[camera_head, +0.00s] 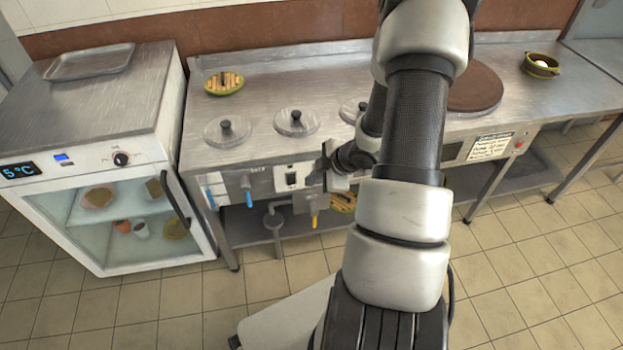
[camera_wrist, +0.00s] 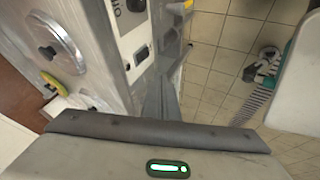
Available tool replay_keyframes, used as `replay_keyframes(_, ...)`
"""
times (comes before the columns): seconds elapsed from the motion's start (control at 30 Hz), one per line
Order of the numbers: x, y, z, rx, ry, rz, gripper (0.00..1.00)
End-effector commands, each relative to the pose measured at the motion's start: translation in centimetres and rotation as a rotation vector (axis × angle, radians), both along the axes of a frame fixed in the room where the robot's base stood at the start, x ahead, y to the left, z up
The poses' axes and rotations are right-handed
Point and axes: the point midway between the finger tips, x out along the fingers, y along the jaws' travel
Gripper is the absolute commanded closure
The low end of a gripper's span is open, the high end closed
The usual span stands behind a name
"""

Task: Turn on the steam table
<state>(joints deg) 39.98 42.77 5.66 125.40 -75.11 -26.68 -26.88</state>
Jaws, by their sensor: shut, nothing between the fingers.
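The steam table (camera_head: 262,150) is a steel counter with round knobbed lids (camera_head: 296,121) set in its top. On its front is a white panel with a dark rocker switch (camera_head: 291,178). The panel and its dark switch (camera_wrist: 140,55) also show in the wrist view. My gripper (camera_head: 318,170) is just to the right of the panel in the head view, close to the counter front. It is shut and empty. In the wrist view its dark fingers (camera_wrist: 161,100) point toward the panel side; contact with the switch cannot be told. The switch's position is too small to read.
A glass-front fridge (camera_head: 110,160) stands at the left. Blue and yellow tap handles (camera_head: 314,221) hang under the counter front. A round brown board (camera_head: 474,88) and a green bowl (camera_head: 540,65) lie to the right. The tiled floor in front is open.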

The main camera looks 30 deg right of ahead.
Motion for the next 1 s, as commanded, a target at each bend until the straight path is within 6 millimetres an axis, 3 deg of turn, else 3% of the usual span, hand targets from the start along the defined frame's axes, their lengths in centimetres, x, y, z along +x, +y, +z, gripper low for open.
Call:
replay_keyframes(0.27, -0.3, 0.0, -1.4, 0.003, 0.0, -0.003, 1.0)
replay_keyframes(0.73, -0.1, 0.2, -1.9, 0.001, 0.0, 0.001, 1.0)
replay_keyframes(1.0, 2.3, 1.3, -6.0, 0.002, 0.002, 0.003, 1.0)
